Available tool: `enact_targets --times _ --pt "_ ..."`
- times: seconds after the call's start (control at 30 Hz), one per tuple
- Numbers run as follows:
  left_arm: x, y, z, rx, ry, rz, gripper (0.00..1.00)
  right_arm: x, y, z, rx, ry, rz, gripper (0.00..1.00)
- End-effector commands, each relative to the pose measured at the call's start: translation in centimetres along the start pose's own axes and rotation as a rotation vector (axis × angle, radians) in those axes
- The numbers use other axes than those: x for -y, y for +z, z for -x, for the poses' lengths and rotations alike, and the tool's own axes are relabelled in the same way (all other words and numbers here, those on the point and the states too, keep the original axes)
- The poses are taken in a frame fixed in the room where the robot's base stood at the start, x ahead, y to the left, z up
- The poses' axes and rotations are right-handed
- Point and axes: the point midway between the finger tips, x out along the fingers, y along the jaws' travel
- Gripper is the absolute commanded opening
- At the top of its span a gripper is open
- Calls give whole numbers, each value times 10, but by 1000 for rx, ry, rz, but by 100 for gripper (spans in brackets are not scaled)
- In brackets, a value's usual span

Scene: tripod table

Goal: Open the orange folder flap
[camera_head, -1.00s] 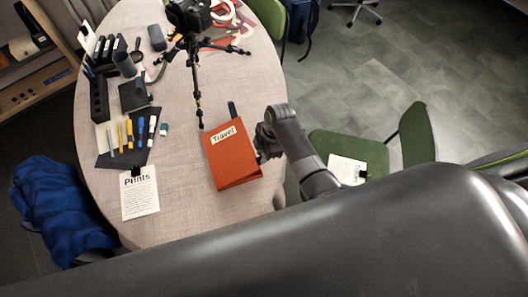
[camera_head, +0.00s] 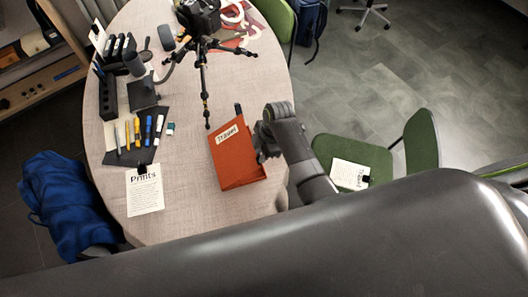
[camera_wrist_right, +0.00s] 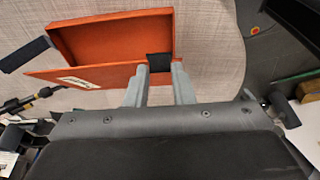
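The orange folder (camera_head: 240,165) lies near the table's right edge, with a "Travel" label (camera_head: 227,133) on its flap. In the right wrist view the folder body (camera_wrist_right: 110,35) is a shallow orange box, and its flap (camera_wrist_right: 105,74) stands tilted away from it, partly open. A black strip (camera_wrist_right: 27,54) sticks out at one end. My right gripper (camera_head: 262,142) is at the folder's right side. In the wrist view its fingers (camera_wrist_right: 160,75) are close together, with a black tab (camera_wrist_right: 159,64) filling the gap between the tips. My left gripper is out of view.
A tripod with a camera (camera_head: 205,75) stands beyond the folder. Markers (camera_head: 138,130), a prints sheet (camera_head: 145,192) and a black organiser (camera_head: 107,97) are on the left. A green chair (camera_head: 350,152) stands at right.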

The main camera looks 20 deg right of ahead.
Motion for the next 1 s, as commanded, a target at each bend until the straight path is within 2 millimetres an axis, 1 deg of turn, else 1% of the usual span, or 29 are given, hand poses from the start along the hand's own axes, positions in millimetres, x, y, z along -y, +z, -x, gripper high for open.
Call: enact_targets --times 0.1,0.43,0.83,1.0 --pt "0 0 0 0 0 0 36 0 -6 4 -3 1 0 17" --pt "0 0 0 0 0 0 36 0 -11 9 -2 0 0 17" --pt "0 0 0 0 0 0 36 0 -28 19 -2 1 1 17" --pt "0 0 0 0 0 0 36 0 -32 22 -2 1 0 17"
